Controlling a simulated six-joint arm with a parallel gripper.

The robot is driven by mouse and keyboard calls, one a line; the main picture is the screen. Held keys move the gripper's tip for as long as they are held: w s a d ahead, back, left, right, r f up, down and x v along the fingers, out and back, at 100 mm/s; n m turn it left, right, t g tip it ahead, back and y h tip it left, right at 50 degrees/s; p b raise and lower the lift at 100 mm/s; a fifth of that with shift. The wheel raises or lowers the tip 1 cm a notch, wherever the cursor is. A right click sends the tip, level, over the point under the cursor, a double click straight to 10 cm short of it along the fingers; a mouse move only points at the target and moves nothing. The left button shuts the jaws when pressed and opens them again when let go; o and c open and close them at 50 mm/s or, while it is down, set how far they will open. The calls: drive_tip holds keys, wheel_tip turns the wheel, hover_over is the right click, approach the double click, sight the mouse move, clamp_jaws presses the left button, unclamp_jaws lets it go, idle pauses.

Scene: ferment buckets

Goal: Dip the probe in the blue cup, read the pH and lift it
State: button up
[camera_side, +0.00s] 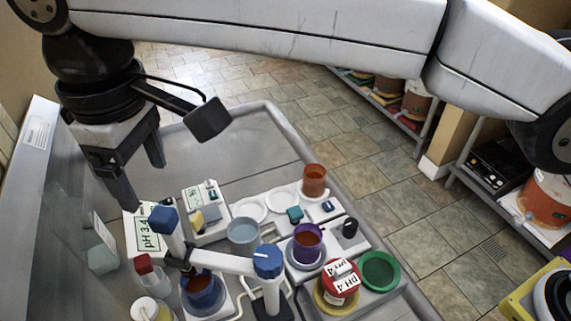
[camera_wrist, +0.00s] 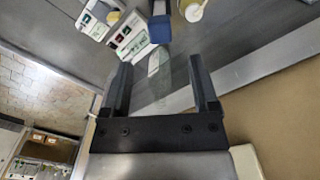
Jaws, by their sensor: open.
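The blue cup (camera_side: 203,297) holds dark red liquid and stands at the front left of the bench in the side view. The probe has a blue head (camera_side: 165,221) and hangs in the white arm (camera_side: 222,261) of a stand, above the cup. I cannot tell whether its tip is in the liquid. The meter display (camera_side: 149,232) reads pH 3.4. My gripper (camera_side: 145,182) is open and empty, behind and left of the probe head and apart from it. In the wrist view my gripper (camera_wrist: 160,62) shows both fingers spread, with the blue head (camera_wrist: 159,30) beyond them.
A purple cup (camera_side: 307,241), a grey cup (camera_side: 243,235), an orange cup (camera_side: 314,180) and a red pH 4 pot (camera_side: 340,282) stand to the right. The stand's blue knob (camera_side: 268,260) rises among them. A red-capped bottle (camera_side: 143,264) and a clear bottle (camera_side: 102,257) stand at the left.

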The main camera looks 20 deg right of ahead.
drive_tip(key=shift+r, duration=0.8)
